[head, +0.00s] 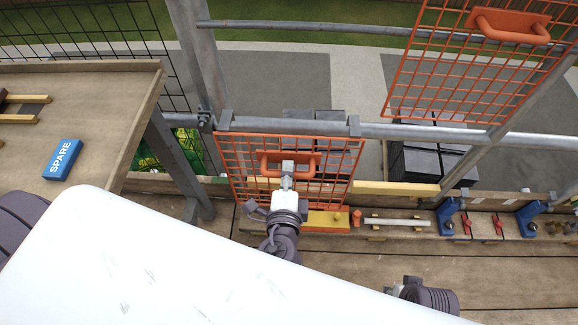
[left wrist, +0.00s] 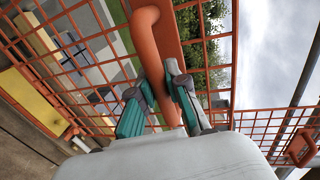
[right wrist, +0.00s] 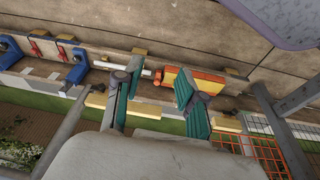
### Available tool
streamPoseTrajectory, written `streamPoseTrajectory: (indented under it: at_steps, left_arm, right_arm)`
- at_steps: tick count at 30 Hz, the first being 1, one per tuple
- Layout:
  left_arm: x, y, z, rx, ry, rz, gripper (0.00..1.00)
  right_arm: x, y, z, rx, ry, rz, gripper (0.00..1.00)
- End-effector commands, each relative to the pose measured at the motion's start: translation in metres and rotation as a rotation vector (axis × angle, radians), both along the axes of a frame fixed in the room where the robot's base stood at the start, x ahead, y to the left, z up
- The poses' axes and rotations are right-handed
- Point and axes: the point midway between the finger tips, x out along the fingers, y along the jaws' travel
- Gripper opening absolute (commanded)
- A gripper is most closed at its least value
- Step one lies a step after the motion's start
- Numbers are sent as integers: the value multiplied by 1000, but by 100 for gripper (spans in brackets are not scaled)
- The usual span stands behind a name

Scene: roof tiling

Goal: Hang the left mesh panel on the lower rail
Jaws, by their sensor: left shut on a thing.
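The left mesh panel (head: 240,165) is an orange wire grid, upright beside the lower rail (head: 445,133) in the head view. Its two grey top hooks (head: 354,125) overlap the rail; I cannot tell whether they bear on it. My left gripper (head: 288,172) is shut on the panel's orange handle (head: 309,160). The left wrist view shows the teal fingers (left wrist: 158,102) on either side of the handle (left wrist: 147,45), with the grid behind. My right gripper (right wrist: 155,98) is open and empty, with its teal fingers apart above the plank.
A second orange mesh panel (head: 450,75) hangs at the upper right. A plank bench (head: 397,222) carries a yellow-orange block (head: 328,220), a pale rod and blue brackets (head: 447,215). A wooden table (head: 100,85) with a blue SPARE box (head: 62,159) stands at left.

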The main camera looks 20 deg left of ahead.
Motion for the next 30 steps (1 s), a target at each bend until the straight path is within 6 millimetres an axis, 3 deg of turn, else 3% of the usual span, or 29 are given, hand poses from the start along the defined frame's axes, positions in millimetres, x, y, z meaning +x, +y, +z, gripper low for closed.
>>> streamPoseTrajectory:
  at_steps: [1, 9, 18, 30]
  left_arm:
    - [-2, 0, -29, -1, -2, -1, 0]
    - [-10, -1, -77, -1, -7, -2, 0]
    - [-9, 0, -84, 0, -10, -3, 0]
    - [16, 7, -82, 1, -10, -3, 0]
  right_arm:
    - [1, 0, -12, 1, -10, -1, 40]
    - [-4, -2, 7, 2, -36, -5, 40]
    - [-6, -2, 14, 1, -40, -6, 40]
    - [-2, -1, -9, 1, -26, -4, 40]
